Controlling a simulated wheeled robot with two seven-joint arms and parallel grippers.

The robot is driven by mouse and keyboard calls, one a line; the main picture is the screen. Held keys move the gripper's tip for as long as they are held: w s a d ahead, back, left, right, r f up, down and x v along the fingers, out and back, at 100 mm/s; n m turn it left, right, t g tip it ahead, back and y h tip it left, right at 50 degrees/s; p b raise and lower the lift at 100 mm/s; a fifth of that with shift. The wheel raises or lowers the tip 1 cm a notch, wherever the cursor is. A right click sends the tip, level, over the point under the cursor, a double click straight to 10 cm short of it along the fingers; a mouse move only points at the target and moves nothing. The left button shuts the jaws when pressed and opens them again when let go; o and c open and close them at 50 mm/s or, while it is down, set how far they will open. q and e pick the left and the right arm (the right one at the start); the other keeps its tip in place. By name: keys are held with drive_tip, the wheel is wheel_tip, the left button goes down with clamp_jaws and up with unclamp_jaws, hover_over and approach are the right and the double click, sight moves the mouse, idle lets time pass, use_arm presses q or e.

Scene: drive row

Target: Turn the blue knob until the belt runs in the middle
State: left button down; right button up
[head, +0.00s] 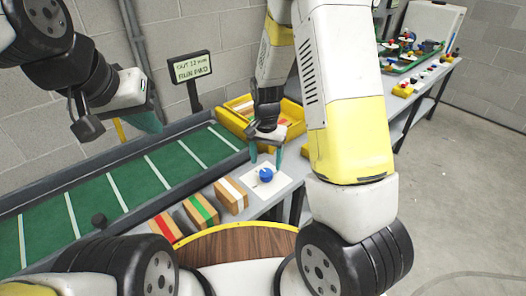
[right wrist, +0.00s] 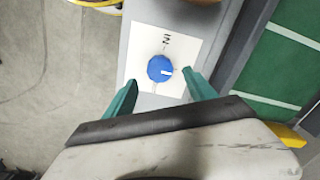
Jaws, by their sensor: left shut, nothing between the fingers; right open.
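The blue knob (head: 265,174) sits on a white plate (head: 284,185) beside the conveyor. My left gripper (head: 147,121) is shut and empty, raised above the belt.
Three boxes with red (head: 166,226), green (head: 201,209) and white (head: 231,194) stripes stand along the conveyor's near edge. A yellow bin (head: 232,123) is at the belt's far end. A small sign (head: 190,67) stands behind. Floor at right is clear.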

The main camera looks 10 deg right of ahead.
sight(266, 172)
drive_tip(key=shift+f, duration=2.4)
drive_tip(key=shift+c, duration=0.3)
drive_tip(key=c, duration=1.3)
drive_tip(key=shift+n, duration=0.4)
drive_tip(key=n, duration=0.3)
drive_tip(key=shift+n, duration=2)
